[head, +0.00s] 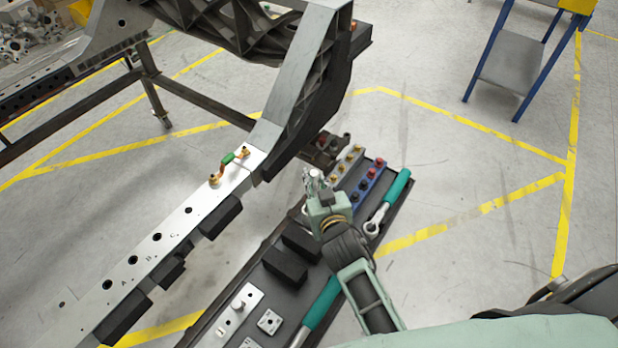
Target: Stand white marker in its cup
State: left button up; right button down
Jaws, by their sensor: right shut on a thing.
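My right gripper (313,180), with a mint-green body and pale fingers, is over the far half of the dark tray (337,275). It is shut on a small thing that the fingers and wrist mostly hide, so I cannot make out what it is. I cannot pick out a white marker or its cup for certain. A pale upright stub (239,303) stands on a light metal plate at the near end of the tray. My left gripper is not in view.
Grey and blue blocks with knobs (368,181) and a teal-handled ratchet (395,190) lie beside my gripper. Black blocks (285,266) and another teal handle (321,304) lie nearer. A metal chassis rail (150,246) runs along the left.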

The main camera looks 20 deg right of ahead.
jog(key=shift+w+a+f+m, duration=0.1)
jog(key=shift+w+a+m, duration=0.35)
jog(key=shift+w, duration=0.1)
jog(key=f+b, duration=0.4)
jog(key=f, duration=0.1)
jog(key=shift+w+a, duration=0.15)
jog(key=shift+w, duration=0.15)
jog(key=shift+s+r, duration=0.1)
jog(key=shift+r, duration=0.05)
dwell(0.3)
dwell(0.4)
